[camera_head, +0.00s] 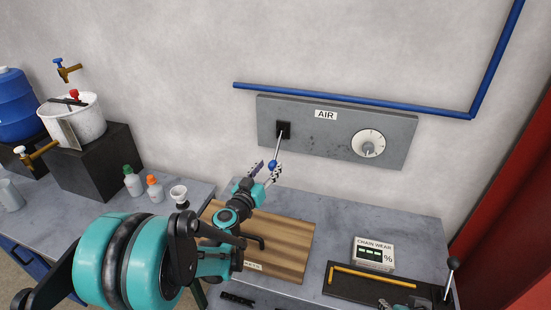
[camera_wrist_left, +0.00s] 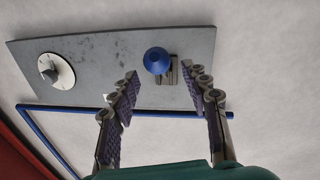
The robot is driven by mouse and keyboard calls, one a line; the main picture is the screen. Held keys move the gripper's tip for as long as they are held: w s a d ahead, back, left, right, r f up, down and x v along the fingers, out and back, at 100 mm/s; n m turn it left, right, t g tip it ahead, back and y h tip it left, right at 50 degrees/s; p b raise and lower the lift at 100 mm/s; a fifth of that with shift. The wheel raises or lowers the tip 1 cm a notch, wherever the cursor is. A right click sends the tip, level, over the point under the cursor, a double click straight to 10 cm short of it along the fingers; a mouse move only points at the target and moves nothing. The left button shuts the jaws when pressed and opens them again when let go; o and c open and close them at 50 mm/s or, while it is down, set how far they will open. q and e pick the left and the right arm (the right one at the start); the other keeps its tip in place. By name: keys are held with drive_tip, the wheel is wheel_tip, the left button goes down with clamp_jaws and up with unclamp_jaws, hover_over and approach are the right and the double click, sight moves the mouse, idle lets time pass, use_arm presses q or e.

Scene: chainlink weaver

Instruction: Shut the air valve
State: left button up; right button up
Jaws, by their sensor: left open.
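The air valve is a lever with a metal rod and a blue ball knob (camera_head: 271,164), on a black mount (camera_head: 284,130) on the grey panel (camera_head: 325,146) labelled AIR. In the head view the rod slants down and out from the mount. My left gripper (camera_head: 265,169) is open at the knob, its fingers to either side in the picture. In the left wrist view the blue knob (camera_wrist_left: 157,60) lies ahead of the gap between the open fingertips (camera_wrist_left: 166,80); contact cannot be told.
A round dial (camera_head: 368,143) sits right of the lever. A blue pipe (camera_head: 350,102) runs above the panel. Below are a wooden board (camera_head: 290,235), a chain wear gauge (camera_head: 373,254) and a black-knobbed lever (camera_head: 452,265). Bottles (camera_head: 154,188) and a white bucket (camera_head: 75,120) stand left.

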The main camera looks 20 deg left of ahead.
sight(271, 163)
use_arm(q)
drive_tip(key=w, duration=0.5)
drive_tip(key=shift+w+d, duration=0.15)
drive_tip(key=shift+d, duration=0.25)
clamp_jaws()
